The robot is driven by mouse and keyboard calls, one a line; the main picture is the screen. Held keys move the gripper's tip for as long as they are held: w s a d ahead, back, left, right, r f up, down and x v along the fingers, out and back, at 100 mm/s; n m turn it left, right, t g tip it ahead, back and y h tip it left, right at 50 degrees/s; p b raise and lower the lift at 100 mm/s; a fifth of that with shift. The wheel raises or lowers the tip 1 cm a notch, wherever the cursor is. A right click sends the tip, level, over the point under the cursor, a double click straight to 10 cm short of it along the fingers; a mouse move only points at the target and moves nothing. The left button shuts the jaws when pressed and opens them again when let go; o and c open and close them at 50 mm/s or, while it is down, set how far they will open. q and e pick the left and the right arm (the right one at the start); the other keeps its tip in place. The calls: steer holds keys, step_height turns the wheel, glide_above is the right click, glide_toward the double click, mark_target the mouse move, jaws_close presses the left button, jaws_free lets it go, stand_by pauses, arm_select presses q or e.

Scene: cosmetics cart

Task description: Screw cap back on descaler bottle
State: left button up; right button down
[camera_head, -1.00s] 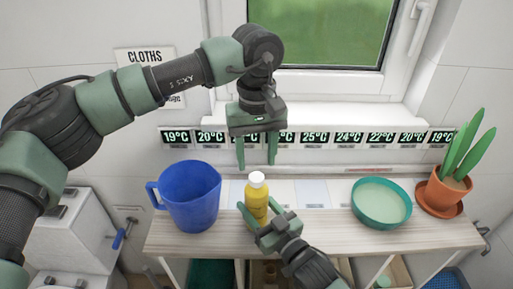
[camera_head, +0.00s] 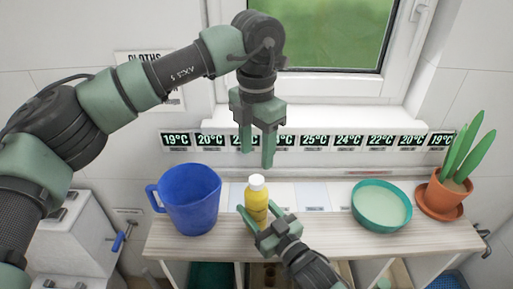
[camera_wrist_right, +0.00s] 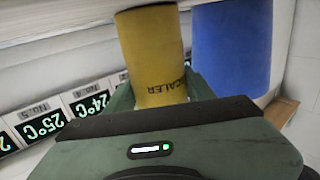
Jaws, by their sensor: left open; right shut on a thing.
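The descaler bottle (camera_head: 257,200) is yellow and stands upright on the wooden shelf top in the head view. A white cap (camera_head: 256,182) sits on its neck; I cannot tell how tightly. My right gripper (camera_head: 257,222) is shut around the bottle's lower body from the front. In the right wrist view the bottle (camera_wrist_right: 153,55) is between the fingers, with part of its lettering showing. My left gripper (camera_head: 257,160) is open and empty, fingers pointing down, above and slightly behind the cap, apart from it.
A blue jug (camera_head: 190,200) stands left of the bottle and also shows in the right wrist view (camera_wrist_right: 232,45). A teal bowl (camera_head: 381,205) and a potted plant (camera_head: 442,192) stand to the right. Temperature strips (camera_head: 314,140) line the wall behind. The shelf top (camera_head: 330,235) is clear between bottle and bowl.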

mark_target(256, 179)
stand_by(0.4)
arm_select(q)
steer(key=shift+f, duration=4)
jaws_close()
steer(key=shift+o, duration=0.9)
jaws_free()
